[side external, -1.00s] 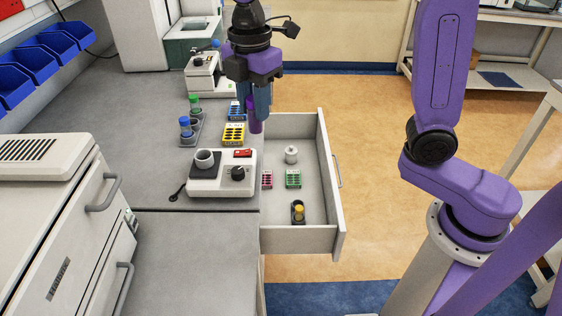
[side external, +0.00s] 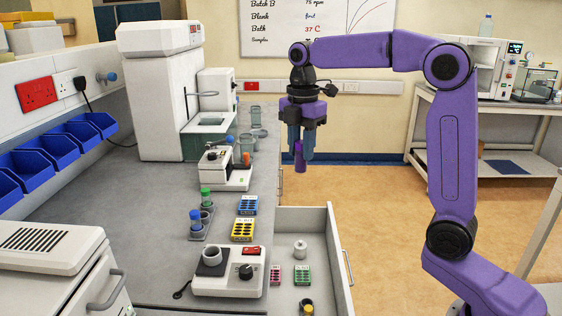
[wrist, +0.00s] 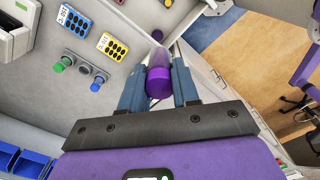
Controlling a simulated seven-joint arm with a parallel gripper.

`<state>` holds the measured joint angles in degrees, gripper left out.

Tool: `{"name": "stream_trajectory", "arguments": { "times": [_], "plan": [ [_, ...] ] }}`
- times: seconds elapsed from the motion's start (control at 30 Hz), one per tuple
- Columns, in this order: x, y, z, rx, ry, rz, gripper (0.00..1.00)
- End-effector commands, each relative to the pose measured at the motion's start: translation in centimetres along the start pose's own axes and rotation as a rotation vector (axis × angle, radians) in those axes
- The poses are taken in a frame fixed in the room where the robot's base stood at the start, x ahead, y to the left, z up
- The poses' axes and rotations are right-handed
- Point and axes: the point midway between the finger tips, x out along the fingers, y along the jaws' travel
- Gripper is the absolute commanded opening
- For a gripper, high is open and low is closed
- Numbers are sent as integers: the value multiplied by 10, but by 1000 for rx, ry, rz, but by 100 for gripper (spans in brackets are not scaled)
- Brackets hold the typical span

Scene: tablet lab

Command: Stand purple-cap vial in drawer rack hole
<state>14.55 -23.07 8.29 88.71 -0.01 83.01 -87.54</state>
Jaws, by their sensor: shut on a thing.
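My gripper (side external: 301,150) is shut on the purple-cap vial (side external: 299,157), which hangs roughly upright between the fingers, in the air above the back of the open drawer. The wrist view shows the purple vial (wrist: 159,82) between the two blue-grey fingers. The drawer (side external: 337,245) is pulled out from the bench. Near its front, a small dark holder (side external: 305,301) with a yellow-capped vial (side external: 309,310) is partly cut off by the picture's bottom edge. I cannot make out an empty hole there.
In the drawer are a pink block (side external: 275,274), a green block (side external: 302,275) and a pale knobbed cylinder (side external: 300,250). On the bench are blue (side external: 247,205) and yellow (side external: 242,229) racks, green-capped (side external: 206,196) and blue-capped (side external: 196,219) vials, and a white stirrer-like device (side external: 228,282).

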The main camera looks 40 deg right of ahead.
Motion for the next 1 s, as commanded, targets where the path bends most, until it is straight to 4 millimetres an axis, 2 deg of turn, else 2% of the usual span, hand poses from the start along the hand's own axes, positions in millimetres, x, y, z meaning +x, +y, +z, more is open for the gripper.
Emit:
{"name": "stream_trajectory", "arguments": {
  "times": [0.03, 0.1, 0.3, 0.47, 0.67, 0.77, 1.0],
  "plan": [
    [0, 1, 14, 5, 0, 0, 1],
    [0, 1, 31, 5, 0, -1, 1],
    [2, -1, 67, 2, 0, -1, 1],
    [31, -1, 63, -2, 1, -5, 1],
    [87, -2, 63, -1, 1, -11, 1],
    [124, -3, 63, -1, 1, -12, 1],
    [224, -4, 62, -1, 1, -15, 1]
  ]
}}
